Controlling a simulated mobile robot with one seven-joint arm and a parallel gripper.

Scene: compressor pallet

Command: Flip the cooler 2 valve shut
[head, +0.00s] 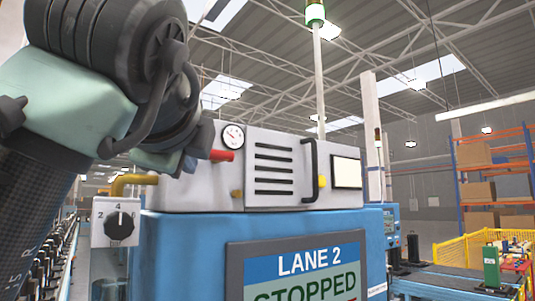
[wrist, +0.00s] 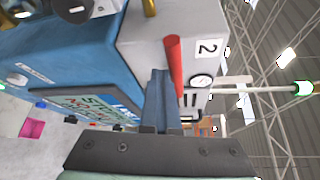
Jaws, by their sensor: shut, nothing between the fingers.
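The cooler 2 valve shows as a red lever (wrist: 174,62) on the grey compressor unit (wrist: 205,20), beside a label with a "2" in the wrist view. In the head view the red lever (head: 222,156) sticks out at the unit's left end, below a round gauge (head: 232,137). My gripper (wrist: 158,75) is shut and empty, its blue fingers alongside the lever. In the head view my gripper (head: 190,164) is just left of the lever and hides its base. Whether the fingers touch the lever, I cannot tell.
The grey unit sits on a blue cabinet (head: 190,240) with a screen reading "LANE 2 STOPPED" (head: 300,275). A selector knob box (head: 119,222) and a yellow pipe (head: 130,181) are at the left. A black handle (head: 310,170) stands out from the unit's front.

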